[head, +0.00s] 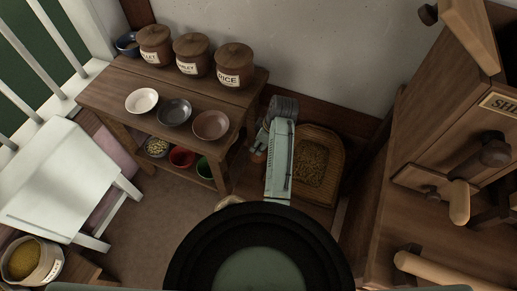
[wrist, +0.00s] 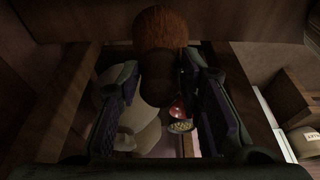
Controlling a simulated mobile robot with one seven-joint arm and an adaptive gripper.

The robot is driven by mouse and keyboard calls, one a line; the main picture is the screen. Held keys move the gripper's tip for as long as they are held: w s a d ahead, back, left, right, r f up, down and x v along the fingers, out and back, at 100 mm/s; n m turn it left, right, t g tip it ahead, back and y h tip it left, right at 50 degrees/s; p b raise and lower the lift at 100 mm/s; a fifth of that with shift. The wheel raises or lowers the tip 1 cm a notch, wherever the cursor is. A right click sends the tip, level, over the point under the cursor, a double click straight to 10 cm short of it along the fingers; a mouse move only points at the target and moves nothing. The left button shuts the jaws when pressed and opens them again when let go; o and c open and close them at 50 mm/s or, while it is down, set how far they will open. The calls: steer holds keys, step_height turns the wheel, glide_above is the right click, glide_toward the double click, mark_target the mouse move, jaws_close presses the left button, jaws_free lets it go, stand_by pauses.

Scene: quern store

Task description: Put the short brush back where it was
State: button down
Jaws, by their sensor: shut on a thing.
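The short brush shows in the wrist view, with reddish-brown bristles (wrist: 165,28) at the top and a dark handle (wrist: 156,82) below them. My gripper (wrist: 162,85) is shut on the handle, one finger on each side of it. The bristle end points away from the camera, towards a dark wooden edge. The place where the brush was before is not clear from these frames.
The wooden table (head: 101,94) bears lidded jars (head: 191,54) and three bowls (head: 174,112), with more bowls beneath. A grain-filled tray (head: 333,160) lies right of my arm. A white stool (head: 62,174) stands left. Wooden cabinetry (head: 440,110) with handles fills the right.

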steer(key=shift+f, duration=2)
steer(key=shift+f, duration=0.15)
steer(key=c, duration=1.1)
jaws_free()
steer(key=p+v, duration=0.1)
steer(key=v, duration=1.1)
